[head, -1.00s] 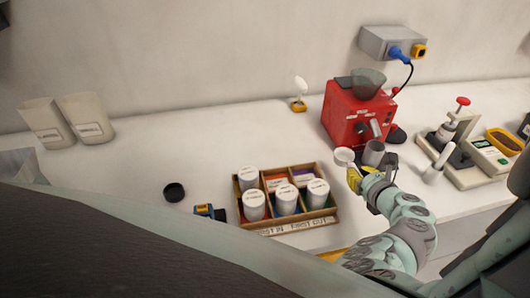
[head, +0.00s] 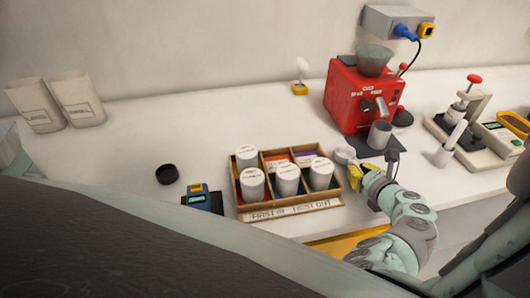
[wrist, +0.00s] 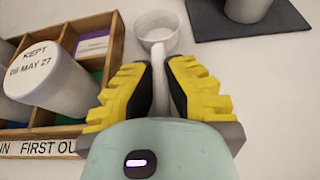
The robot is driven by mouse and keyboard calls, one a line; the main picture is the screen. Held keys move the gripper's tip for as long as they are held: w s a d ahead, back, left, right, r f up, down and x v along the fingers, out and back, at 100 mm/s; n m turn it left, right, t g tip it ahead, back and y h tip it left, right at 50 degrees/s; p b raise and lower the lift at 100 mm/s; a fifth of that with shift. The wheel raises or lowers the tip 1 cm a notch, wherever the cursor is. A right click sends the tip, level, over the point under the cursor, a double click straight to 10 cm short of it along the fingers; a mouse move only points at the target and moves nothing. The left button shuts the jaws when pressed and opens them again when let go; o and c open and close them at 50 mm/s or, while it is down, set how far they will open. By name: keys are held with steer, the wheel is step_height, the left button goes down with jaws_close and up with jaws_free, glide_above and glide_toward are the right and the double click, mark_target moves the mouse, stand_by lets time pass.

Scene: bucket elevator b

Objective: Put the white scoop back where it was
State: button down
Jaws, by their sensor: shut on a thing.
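The white scoop (head: 344,155) is in my gripper (head: 362,170), between the sorting box and the red grinder. In the wrist view the scoop's round cup (wrist: 158,28) points away from me. Its handle runs back between the yellow fingers of my gripper (wrist: 162,85), which are shut on it. The cup appears close to the white counter; I cannot tell whether it touches.
The wooden box (head: 292,211) with white jars stands just left of the scoop. The red grinder (head: 352,100) and a grey cup (head: 380,134) on a dark mat (wrist: 250,22) are behind right. A small yellow-based stand (head: 300,88) is at the back. Counter left of it is clear.

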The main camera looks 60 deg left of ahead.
steer(key=shift+f+b, duration=0.4)
steer(key=shift+f, duration=0.15)
stand_by(0.4)
steer(key=c, duration=1.1)
jaws_free()
steer(key=shift+o, duration=0.2)
steer(key=shift+v, duration=6.05)
